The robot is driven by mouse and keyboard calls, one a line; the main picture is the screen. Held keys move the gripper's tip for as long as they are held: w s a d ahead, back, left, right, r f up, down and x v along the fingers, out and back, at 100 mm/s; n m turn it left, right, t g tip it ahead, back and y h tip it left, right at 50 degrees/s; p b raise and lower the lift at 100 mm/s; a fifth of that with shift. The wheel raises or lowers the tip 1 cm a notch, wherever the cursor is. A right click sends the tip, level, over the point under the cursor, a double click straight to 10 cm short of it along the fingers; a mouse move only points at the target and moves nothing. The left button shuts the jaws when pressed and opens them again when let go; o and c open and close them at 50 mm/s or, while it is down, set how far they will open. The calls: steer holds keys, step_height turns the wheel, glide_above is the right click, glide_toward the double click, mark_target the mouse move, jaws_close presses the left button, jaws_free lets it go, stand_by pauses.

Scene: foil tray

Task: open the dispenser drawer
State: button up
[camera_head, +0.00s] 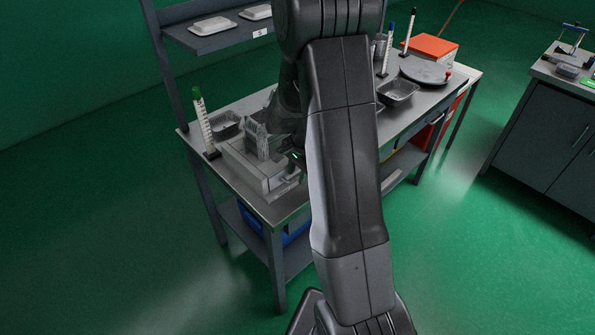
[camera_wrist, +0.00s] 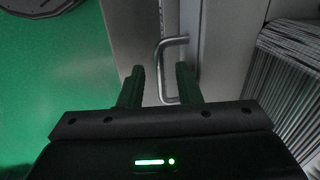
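The dispenser (camera_head: 252,172) is a pale grey box at the left end of the bench, partly hidden behind my arm. In the wrist view its drawer handle (camera_wrist: 161,72) is a bent metal bar joined to a pale front face. My gripper (camera_wrist: 161,70) is open, with one dark finger on each side of the bar as seen from the wrist. I see no clear contact between the fingers and the bar. I cannot tell how deep the fingers reach past it. In the head view the gripper is mostly hidden by my arm.
A stack of thin grey sheets or trays (camera_wrist: 285,80) stands right of the handle. Green floor lies open in front.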

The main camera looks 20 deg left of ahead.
jaws_close()
steer(key=s+d+b, duration=0.1)
steer(key=s+d, duration=0.2)
steer(key=d, duration=0.4)
steer(key=s+d+b, duration=0.2)
steer(key=s+d, duration=0.1)
steer(key=d, duration=0.5)
steer(key=shift+s+d, duration=0.15)
steer(key=shift+d, duration=0.05)
jaws_free()
steer(key=shift+r, duration=0.1)
